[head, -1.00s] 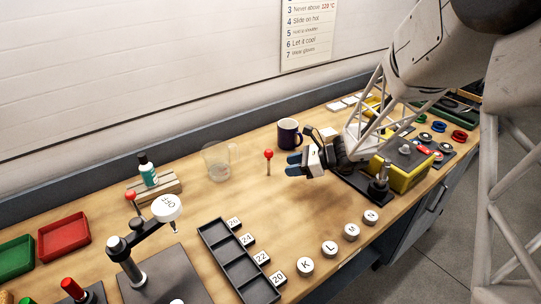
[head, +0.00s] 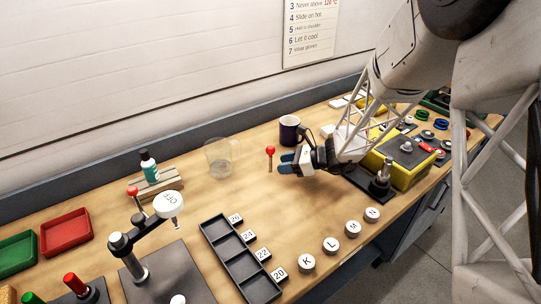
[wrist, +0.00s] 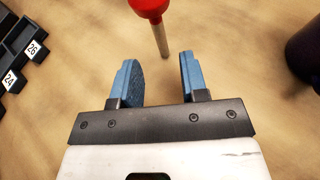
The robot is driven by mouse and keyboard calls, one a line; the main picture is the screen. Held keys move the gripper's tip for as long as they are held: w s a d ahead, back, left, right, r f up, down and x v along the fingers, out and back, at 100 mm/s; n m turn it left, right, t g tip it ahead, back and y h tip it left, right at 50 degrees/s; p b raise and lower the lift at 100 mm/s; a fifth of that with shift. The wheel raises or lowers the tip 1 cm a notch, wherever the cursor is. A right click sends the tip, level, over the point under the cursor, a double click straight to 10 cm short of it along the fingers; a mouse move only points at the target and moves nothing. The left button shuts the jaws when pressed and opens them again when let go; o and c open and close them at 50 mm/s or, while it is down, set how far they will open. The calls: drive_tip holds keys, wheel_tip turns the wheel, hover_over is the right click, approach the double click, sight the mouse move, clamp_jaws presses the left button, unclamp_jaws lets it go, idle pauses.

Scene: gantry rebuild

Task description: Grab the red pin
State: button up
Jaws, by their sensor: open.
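The red pin (head: 270,151) has a round red head on a thin wooden shaft and stands upright on the wooden bench. In the wrist view the pin (wrist: 163,38) is just beyond the fingertips, its red head cut by the top edge. Its shaft shows slightly right of the middle of the gap. My gripper (head: 284,162) is low over the bench, to the right of the pin in the head view, with its blue fingers pointing at it. In the wrist view my gripper (wrist: 157,58) is open, with nothing between the fingers.
A clear glass beaker (head: 219,157) stands left of the pin. A dark mug (head: 290,130) stands behind the gripper. A black compartment tray (head: 229,252) with numbered tags lies at the front left. The bench in front of the pin is clear.

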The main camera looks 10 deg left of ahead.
sight(271, 172)
drive_tip(key=shift+a+f, duration=0.1)
drive_tip(key=shift+a, duration=0.05)
drive_tip(key=shift+x, duration=2.55)
drive_tip(key=shift+w, duration=0.15)
drive_tip(key=shift+c, duration=0.4)
clamp_jaws()
